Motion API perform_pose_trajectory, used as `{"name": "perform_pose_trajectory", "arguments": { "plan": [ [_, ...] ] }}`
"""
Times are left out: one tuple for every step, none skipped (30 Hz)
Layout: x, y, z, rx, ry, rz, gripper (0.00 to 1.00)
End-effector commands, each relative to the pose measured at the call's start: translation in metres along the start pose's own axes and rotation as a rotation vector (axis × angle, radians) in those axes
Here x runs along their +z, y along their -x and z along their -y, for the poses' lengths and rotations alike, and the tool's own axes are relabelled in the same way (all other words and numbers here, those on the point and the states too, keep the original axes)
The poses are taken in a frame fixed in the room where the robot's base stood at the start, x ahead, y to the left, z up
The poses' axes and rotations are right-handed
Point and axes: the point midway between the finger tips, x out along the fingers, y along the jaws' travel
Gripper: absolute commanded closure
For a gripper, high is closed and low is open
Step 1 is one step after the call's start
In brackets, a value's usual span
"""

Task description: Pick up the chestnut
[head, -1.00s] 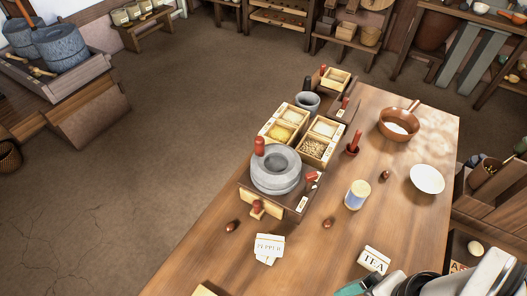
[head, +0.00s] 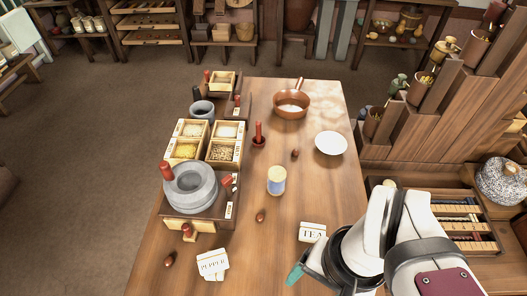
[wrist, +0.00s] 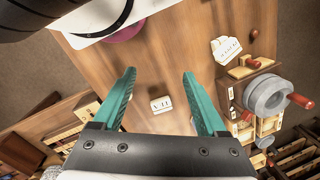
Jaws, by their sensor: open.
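Three small brown chestnuts lie apart on the wooden table in the head view: one near the middle (head: 261,216), one farther back (head: 295,154), and one at the front left (head: 169,260). A small brown thing, likely the front-left chestnut (wrist: 254,34), shows beyond the pepper card in the wrist view. In the head view one teal fingertip (head: 294,275) shows at the front, right of the chestnuts; the rest is hidden by my arm.
A stone quern (head: 190,187) and grain boxes (head: 224,151) line the table's left side. Bare wood surrounds the middle chestnut.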

Motion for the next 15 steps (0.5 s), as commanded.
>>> {"name": "perform_pose_trajectory", "arguments": {
  "plan": [
    [0.000,0.000,0.000,0.000,0.000,0.000,0.29],
    [0.000,0.000,0.000,0.000,0.000,0.000,0.29],
    [0.000,0.000,0.000,0.000,0.000,0.000,0.29],
    [0.000,0.000,0.000,0.000,0.000,0.000,0.29],
    [0.000,0.000,0.000,0.000,0.000,0.000,0.29],
    [0.000,0.000,0.000,0.000,0.000,0.000,0.29],
    [0.000,0.000,0.000,0.000,0.000,0.000,0.29],
    [-0.001,0.000,0.001,0.002,0.009,0.000,0.29],
    [-0.005,0.002,0.003,0.012,0.053,0.002,0.29],
    [-0.011,0.004,0.007,0.027,0.119,0.004,0.29],
    [-0.020,0.007,0.013,0.049,0.215,0.008,0.29],
    [-0.036,0.010,0.026,0.088,0.389,0.016,0.29],
    [-0.051,0.011,0.039,0.122,0.547,0.025,0.29],
    [-0.066,0.009,0.055,0.159,0.720,0.036,0.29],
    [-0.084,0.004,0.079,0.208,0.955,0.053,0.29]
  ]
}}
